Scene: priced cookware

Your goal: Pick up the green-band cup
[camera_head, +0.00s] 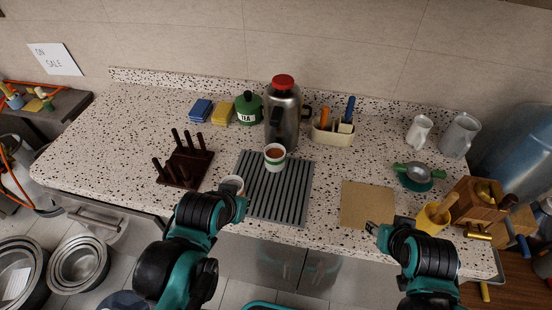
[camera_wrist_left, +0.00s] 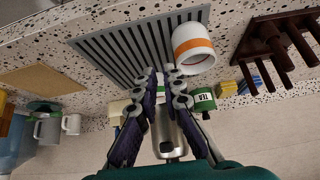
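The green-band cup (camera_head: 274,163) is white with a green band and a reddish-brown inside. It stands upright on the far part of the grey ribbed mat (camera_head: 300,207). A second white cup (camera_head: 232,184) stands at the mat's left edge; the left wrist view shows its orange band (camera_wrist_left: 194,47). My left gripper (camera_head: 241,208) is just in front of this second cup, apart from the green-band cup. The fingers largely hide the green-band cup in the wrist view. My right gripper (camera_head: 372,229) is by the counter's front edge, its opening unclear.
A steel flask (camera_head: 283,115) with a red lid stands close behind the green-band cup. A green tea tin (camera_head: 248,110) and a utensil holder (camera_head: 333,133) flank it. A dark peg rack (camera_head: 186,166) stands left of the mat. A tan board (camera_head: 367,205) lies to the right.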

